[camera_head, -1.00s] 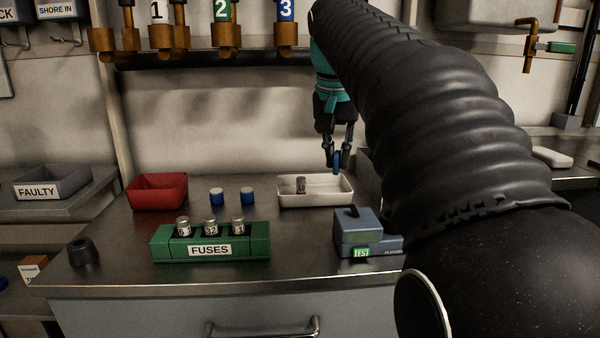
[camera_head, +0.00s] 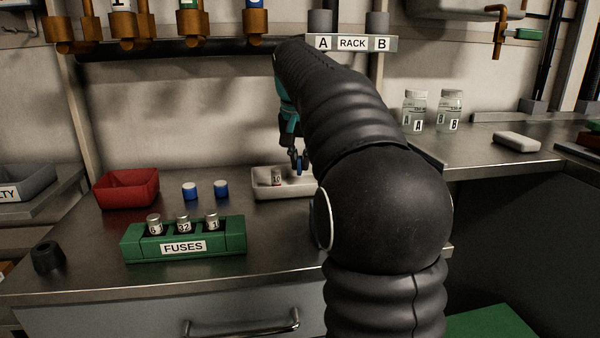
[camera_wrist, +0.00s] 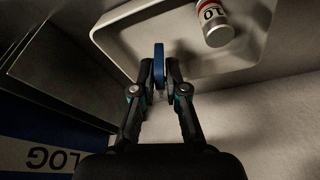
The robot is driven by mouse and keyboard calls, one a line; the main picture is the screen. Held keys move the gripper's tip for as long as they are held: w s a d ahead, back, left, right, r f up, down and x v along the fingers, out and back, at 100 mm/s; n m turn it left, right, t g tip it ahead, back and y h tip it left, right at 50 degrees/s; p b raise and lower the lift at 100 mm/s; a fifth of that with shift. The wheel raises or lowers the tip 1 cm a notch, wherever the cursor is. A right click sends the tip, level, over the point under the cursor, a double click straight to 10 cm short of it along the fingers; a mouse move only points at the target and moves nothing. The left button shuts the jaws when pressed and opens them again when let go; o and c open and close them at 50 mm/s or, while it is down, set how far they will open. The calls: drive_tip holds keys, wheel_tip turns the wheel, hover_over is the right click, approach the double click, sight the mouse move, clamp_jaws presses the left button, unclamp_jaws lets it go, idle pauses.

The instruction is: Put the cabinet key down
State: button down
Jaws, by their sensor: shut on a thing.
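My gripper (camera_head: 299,165) is shut on a blue thing, seemingly the cabinet key (camera_wrist: 159,66). Only its blue part shows clearly between the fingertips. The gripper (camera_wrist: 158,85) points down near the white tray (camera_head: 262,191), which stands on the steel bench. In the wrist view the key overlaps the near rim of the tray (camera_wrist: 112,38). I cannot tell how high above it the key is. My arm hides the tray's right end.
A green fuse holder (camera_head: 183,240) with several fuses stands in front. Jars A and B (camera_head: 450,110) stand on the right bench. A blue LOG item (camera_wrist: 50,150) lies nearby.

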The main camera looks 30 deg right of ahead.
sight(300, 172)
drive_tip(key=shift+f, duration=1.65)
drive_tip(key=shift+b, duration=0.3)
drive_tip(key=c, duration=1.2)
unclamp_jaws()
drive_tip(key=shift+f, duration=0.1)
drive_tip(key=p+v, duration=0.2)
drive_tip(key=v, duration=1)
drive_tip(key=shift+s, duration=0.1)
